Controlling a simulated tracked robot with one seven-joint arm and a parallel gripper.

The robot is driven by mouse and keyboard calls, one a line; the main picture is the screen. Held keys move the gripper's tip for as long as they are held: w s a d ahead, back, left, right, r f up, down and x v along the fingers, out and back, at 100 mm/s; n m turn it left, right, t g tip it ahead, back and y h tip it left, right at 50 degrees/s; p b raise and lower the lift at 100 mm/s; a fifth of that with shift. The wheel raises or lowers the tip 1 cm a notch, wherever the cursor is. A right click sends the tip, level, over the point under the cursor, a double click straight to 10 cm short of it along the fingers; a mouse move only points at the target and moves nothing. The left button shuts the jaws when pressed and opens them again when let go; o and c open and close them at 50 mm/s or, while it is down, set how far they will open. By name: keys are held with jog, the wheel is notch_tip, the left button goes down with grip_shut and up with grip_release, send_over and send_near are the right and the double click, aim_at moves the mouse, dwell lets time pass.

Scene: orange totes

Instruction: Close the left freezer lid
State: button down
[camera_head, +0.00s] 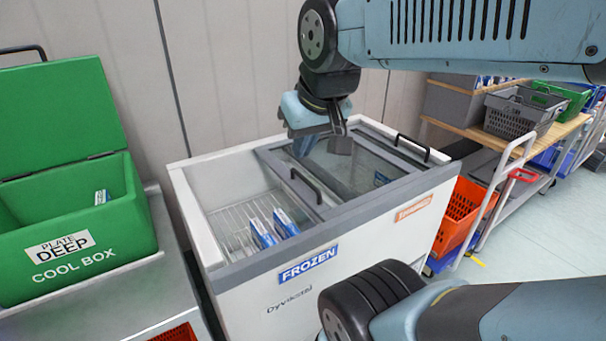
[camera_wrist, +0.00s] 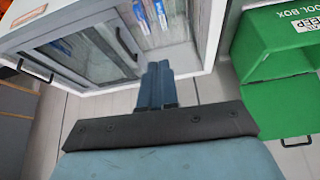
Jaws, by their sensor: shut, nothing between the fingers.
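The white chest freezer (camera_head: 345,245) has sliding glass lids in grey frames. The left lid (camera_head: 283,163) is slid to the right, overlapping the right lid (camera_head: 398,167), and the freezer's left part is open. The left lid's dark handle (camera_head: 306,186) is on its left frame bar; a handle also shows in the wrist view (camera_wrist: 126,44). My gripper (camera_head: 304,148) is shut and empty, over the back part of the lids, behind and above the left handle. In the wrist view its fingers (camera_wrist: 158,72) point toward the freezer's back edge. Contact with the lid cannot be told.
Blue-and-white boxes (camera_head: 263,233) lie on a wire rack inside the open part. A green cool box (camera_head: 70,227) stands on a grey surface at left. An orange crate (camera_head: 460,214) and a cart with baskets (camera_head: 520,112) stand at right. The wall is close behind the freezer.

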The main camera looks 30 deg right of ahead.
jog(key=w+d+m+g, duration=0.2)
jog(key=w+d+m, duration=0.15)
jog(key=w, duration=0.55)
jog(key=m+g+y, duration=0.2)
jog(key=m+g, duration=0.1)
jog(key=m, duration=0.6)
send_over(319, 185)
jog(key=s+a, duration=0.4)
notch_tip(319, 185, down, 10)
jog(key=w+d+f+m+g+y, duration=0.15)
jog(key=w+d+f+m, duration=0.3)
jog(key=d+f, duration=0.65)
jog(key=shift+t+y, duration=0.25)
jog(key=shift+y, duration=0.2)
jog(key=x, duration=1)
jog(key=shift+a, duration=0.45)
jog(key=shift+s+a, duration=0.15)
jog(key=shift+a, duration=1.8)
jog(key=shift+s, duration=0.1)
